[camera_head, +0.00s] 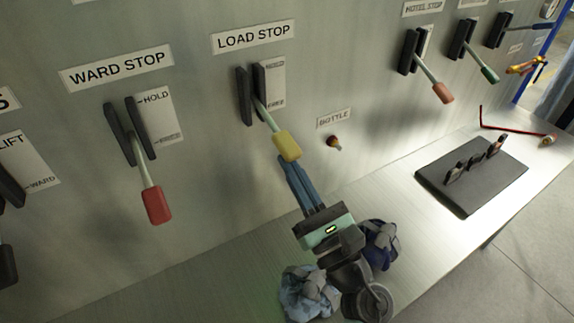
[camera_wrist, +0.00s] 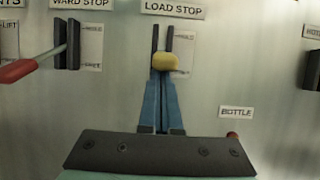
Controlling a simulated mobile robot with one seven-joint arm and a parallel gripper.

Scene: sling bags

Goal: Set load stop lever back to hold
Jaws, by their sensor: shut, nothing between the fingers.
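The load stop lever has a pale shaft and a yellow handle (camera_head: 287,146), below the LOAD STOP label (camera_head: 254,36). It slants out and down from between two dark upright guides (camera_head: 244,97). The plate beside it (camera_head: 273,84) has small lettering at top and bottom, too blurred to read surely. My gripper (camera_head: 284,163) is shut, its blue fingers together and empty. The fingertips are just below the yellow handle; I cannot tell whether they touch it. In the wrist view the handle (camera_wrist: 166,62) sits at the tips of my gripper (camera_wrist: 162,78) and hides the shaft.
The red-handled ward stop lever (camera_head: 157,205) is to the left, pointing down. A small knob (camera_head: 334,142) under a BOTTLE label is to the right. Crumpled cloths (camera_head: 308,293) and a dark board (camera_head: 480,185) lie on the shelf. Other levers are farther right, including an orange-handled one (camera_head: 443,93).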

